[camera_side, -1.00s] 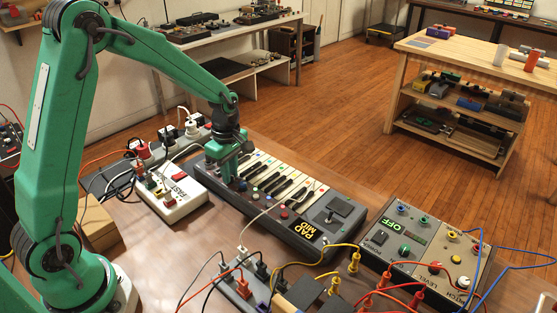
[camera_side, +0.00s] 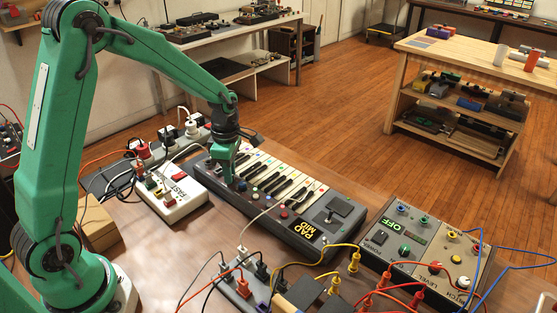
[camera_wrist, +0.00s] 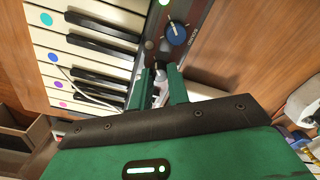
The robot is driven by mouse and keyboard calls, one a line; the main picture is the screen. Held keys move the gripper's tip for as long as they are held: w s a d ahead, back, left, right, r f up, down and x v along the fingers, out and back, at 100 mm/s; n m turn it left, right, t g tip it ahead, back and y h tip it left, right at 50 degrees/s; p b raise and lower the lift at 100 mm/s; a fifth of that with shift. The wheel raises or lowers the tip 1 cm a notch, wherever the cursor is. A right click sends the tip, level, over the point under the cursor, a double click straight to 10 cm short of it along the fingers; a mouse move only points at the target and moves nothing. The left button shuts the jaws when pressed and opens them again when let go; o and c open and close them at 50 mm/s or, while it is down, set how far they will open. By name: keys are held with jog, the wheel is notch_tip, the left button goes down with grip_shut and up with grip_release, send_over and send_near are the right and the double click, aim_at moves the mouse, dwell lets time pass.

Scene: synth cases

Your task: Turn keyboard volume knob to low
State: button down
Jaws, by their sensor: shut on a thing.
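The keyboard (camera_side: 318,219) lies on the table with its white and black keys. They also show in the wrist view (camera_wrist: 92,42). My gripper (camera_side: 236,187) points down at the control strip by the keyboard's left end. In the wrist view my gripper (camera_wrist: 161,76) has its two green fingers closed around a small dark and grey knob (camera_wrist: 157,88), which they partly hide. A blue knob (camera_wrist: 176,33) with a white pointer line stands just beyond the fingertips, apart from them. It shows beside the fingers in the side view (camera_side: 243,186).
A white device marked FAST (camera_side: 172,200) sits close left of the keyboard. Plugs and cables (camera_side: 262,268) crowd the front, and a thin cable crosses the keyboard. Bare table shows at front left.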

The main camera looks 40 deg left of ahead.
jog(key=c, duration=1.3)
grip_release()
jog(key=shift+c, duration=0.2)
jog(key=shift+m, duration=0.5)
